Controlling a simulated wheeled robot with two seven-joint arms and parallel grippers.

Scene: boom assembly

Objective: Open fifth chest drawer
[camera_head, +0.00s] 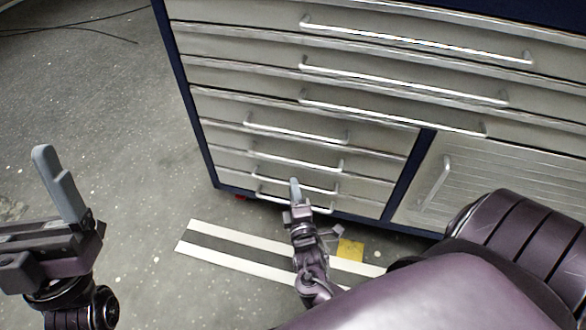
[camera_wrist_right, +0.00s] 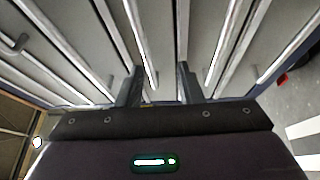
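The grey metal chest (camera_head: 360,195) has wide drawers above and narrower drawers stacked at the lower left. All drawers in view look shut. The narrow drawers have bar handles, among them an upper one (camera_head: 295,133) and the one below it (camera_head: 295,164). My right gripper (camera_head: 295,188) is in front of the lowest handles and partly covers them. In the right wrist view my right gripper (camera_wrist_right: 160,72) has its fingers apart, and a bright handle bar (camera_wrist_right: 141,40) runs into the gap between them. Contact cannot be told. My left gripper (camera_head: 58,180) is raised over the floor, away from the chest.
A cabinet door (camera_head: 480,180) with its own handle (camera_head: 435,183) is right of the narrow drawers. Black and white floor stripes (camera_head: 240,255) and a yellow patch (camera_head: 351,250) lie before the chest. The floor (camera_head: 110,110) left of the chest is clear apart from thin cables.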

